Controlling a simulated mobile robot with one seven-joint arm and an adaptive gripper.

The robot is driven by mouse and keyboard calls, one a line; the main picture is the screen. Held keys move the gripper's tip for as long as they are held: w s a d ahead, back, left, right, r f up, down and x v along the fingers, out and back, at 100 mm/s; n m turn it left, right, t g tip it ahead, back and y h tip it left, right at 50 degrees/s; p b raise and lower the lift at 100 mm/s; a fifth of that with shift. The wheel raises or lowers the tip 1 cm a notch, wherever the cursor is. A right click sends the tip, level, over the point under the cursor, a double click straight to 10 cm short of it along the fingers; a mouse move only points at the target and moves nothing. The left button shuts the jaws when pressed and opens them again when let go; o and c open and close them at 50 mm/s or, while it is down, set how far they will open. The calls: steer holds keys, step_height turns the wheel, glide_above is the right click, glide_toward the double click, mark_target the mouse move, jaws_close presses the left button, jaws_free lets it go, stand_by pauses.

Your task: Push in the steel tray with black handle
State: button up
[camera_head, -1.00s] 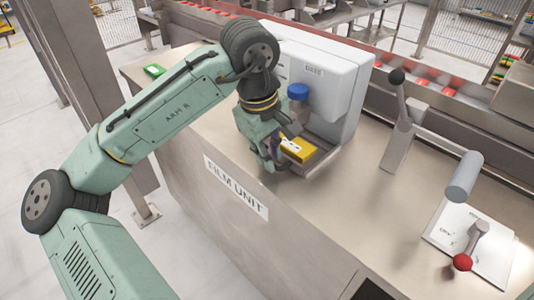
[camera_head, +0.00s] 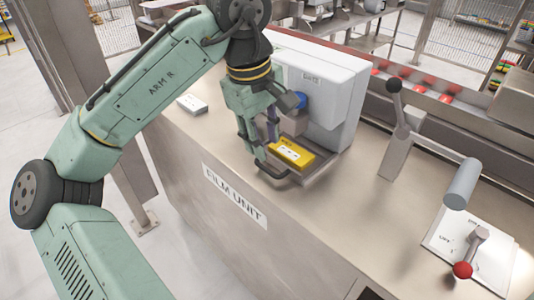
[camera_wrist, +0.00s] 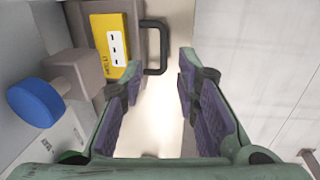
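The steel tray (camera_head: 322,171) sits at the foot of the white machine, sticking out towards the front edge of the counter. Its black handle (camera_head: 272,173) faces that edge, and a yellow box (camera_head: 291,154) lies in the tray. The tray (camera_wrist: 141,42) and its handle (camera_wrist: 163,47) also show in the wrist view. My gripper (camera_wrist: 158,70) is open, its two fingers apart with nothing between them. The handle lies beyond the fingertips in the wrist view. In the head view the gripper is beside the tray's handle end; whether it touches is unclear.
The white machine (camera_head: 325,95) with a blue knob (camera_head: 299,101) stands behind the tray. A black-knobbed lever (camera_head: 397,125) and a red-knobbed lever (camera_head: 468,255) stand to the right. A white box (camera_head: 192,103) lies to the left. The front counter is clear.

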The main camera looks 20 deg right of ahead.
steer(key=r, duration=0.4)
steer(key=shift+s+a+r, duration=0.1)
steer(key=shift+a+r, duration=0.25)
steer(key=shift+a, duration=0.05)
